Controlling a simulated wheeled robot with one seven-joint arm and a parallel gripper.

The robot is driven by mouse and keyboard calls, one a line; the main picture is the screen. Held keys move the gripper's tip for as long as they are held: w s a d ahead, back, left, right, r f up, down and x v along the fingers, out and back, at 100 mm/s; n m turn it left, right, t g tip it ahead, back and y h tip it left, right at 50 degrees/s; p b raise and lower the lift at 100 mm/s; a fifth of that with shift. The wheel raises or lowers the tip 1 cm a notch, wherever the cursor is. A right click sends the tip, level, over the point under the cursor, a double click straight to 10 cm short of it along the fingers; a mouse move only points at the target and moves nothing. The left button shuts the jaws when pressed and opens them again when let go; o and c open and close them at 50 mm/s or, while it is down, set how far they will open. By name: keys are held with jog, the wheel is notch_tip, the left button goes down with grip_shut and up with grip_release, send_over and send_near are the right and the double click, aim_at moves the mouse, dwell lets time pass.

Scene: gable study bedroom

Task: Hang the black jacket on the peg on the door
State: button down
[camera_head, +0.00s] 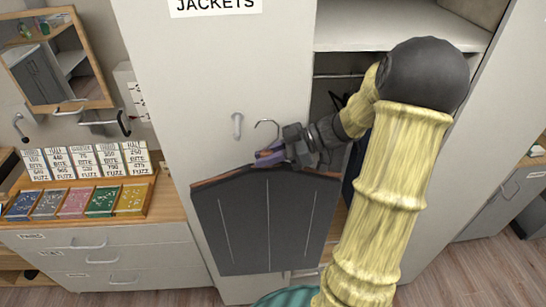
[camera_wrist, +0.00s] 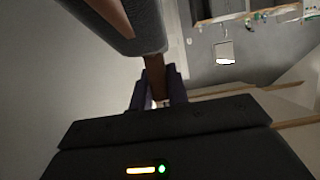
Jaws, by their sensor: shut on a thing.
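The black jacket (camera_head: 262,222) hangs on a wooden hanger (camera_head: 214,179) in front of the white door (camera_head: 176,82). The hanger's wire hook sticks up just above my gripper (camera_head: 268,157). My gripper is shut on the hanger near its middle. In the wrist view, the purple fingers (camera_wrist: 158,92) close on the brown hanger, and part of the jacket (camera_wrist: 142,22) shows. A small pale fitting (camera_head: 237,124) on the door, left of the hanger hook, looks like the peg or a handle; I cannot tell which. The hook appears beside it, not over it.
The wardrobe (camera_head: 400,22) stands open behind my arm, with a rail (camera_head: 338,76) inside. A JACKETS sign (camera_head: 215,5) is on the door. At left, a drawer cabinet (camera_head: 110,264) holds coloured trays and cards below a mirror (camera_head: 58,64).

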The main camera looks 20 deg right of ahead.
aim_at(245, 168)
jog(key=shift+w+a+f+b, duration=0.1)
jog(key=shift+w+a+b, duration=0.35)
jog(key=shift+a, duration=0.6)
jog(key=shift+w+a+r+b, duration=0.1)
jog(key=shift+w+a+b, duration=0.1)
jog(key=shift+a+b, duration=0.65)
jog(key=shift+w+a+f+b, duration=0.1)
jog(key=shift+w+a+b, duration=0.3)
jog(key=shift+a, duration=0.8)
jog(key=shift+d+f, duration=0.1)
jog(key=shift+f, duration=0.65)
jog(key=shift+s, duration=0.1)
jog(key=c, duration=1.3)
grip_release()
jog(key=shift+f, duration=0.1)
jog(key=shift+s+d+b, duration=0.1)
jog(key=shift+d+b, duration=0.3)
jog(key=shift+d, duration=0.05)
jog(key=b+v, duration=0.3)
jog(key=v, duration=1.3)
jog(key=shift+s+d+r+b, duration=0.1)
jog(key=shift+d+r+b, duration=0.1)
jog(key=shift+r+b, duration=0.15)
jog(key=shift+f, duration=0.1)
